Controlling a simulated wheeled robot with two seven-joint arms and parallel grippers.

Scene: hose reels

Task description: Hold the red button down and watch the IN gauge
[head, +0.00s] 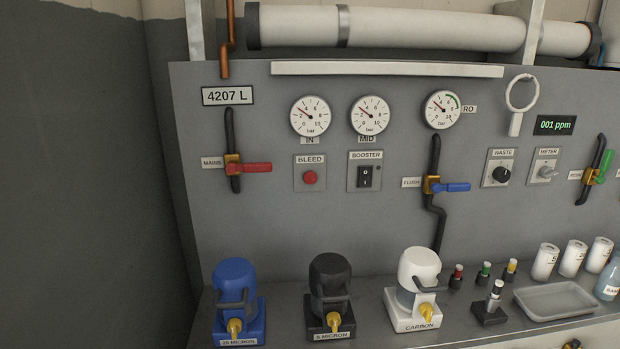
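The red button (310,177) sits on a small grey plate labelled BLEED on the upright panel. The IN gauge (311,116) is right above it, a round white dial marked in bar with a red needle pointing to the upper left, at a low reading. Nothing touches the button. Neither of my grippers shows in the head view.
Beside the button are the BOOSTER switch (365,177) and the red-handled MAINS valve (248,168). The MID gauge (370,115) is right of IN. Blue (235,288), black (330,283) and white (418,276) filter housings stand on the ledge below.

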